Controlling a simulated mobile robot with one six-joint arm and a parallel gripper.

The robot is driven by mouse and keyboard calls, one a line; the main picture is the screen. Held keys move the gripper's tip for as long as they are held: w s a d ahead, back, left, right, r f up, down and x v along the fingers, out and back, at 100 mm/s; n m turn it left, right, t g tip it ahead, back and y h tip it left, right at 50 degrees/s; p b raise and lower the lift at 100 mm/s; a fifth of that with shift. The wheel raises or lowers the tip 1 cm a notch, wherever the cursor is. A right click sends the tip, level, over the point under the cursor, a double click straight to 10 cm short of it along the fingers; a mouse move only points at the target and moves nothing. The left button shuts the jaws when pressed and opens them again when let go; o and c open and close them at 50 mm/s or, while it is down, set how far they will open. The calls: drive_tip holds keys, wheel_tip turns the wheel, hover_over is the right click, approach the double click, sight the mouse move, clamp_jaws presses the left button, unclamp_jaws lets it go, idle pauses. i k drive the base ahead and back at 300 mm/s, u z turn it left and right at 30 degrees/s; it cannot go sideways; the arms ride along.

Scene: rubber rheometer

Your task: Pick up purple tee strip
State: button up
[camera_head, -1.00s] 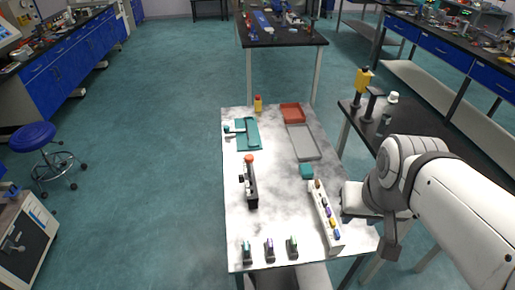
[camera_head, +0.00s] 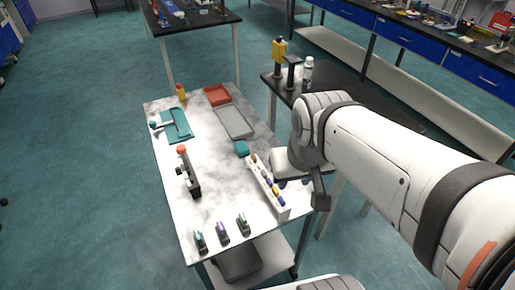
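Three small dark holders stand in a row at the near edge of the marbled white table (camera_head: 215,195). The middle one bears a thin purple piece (camera_head: 222,231), which looks like the purple tee strip, though it is too small to be sure. The left (camera_head: 200,240) and right (camera_head: 243,223) holders show greenish tops. My arm reaches in from the right, and its wrist is beside the table's right edge, right of the holders. A dark part at its end (camera_head: 320,197) may belong to my gripper; its fingers cannot be made out.
A white rack (camera_head: 282,209) with several coloured knobs stands between the holders and my wrist. A black device with an orange top (camera_head: 188,172), teal plate (camera_head: 176,126), grey tray (camera_head: 233,122), red tray (camera_head: 217,95) and teal block (camera_head: 241,148) share the table. Its left-front surface is clear.

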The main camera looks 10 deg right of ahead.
sight(269, 182)
drive_tip(key=u, duration=1.4)
drive_tip(key=k, duration=1)
drive_tip(key=z, duration=0.85)
drive_tip(key=i, duration=1)
drive_tip(key=z, duration=0.05)
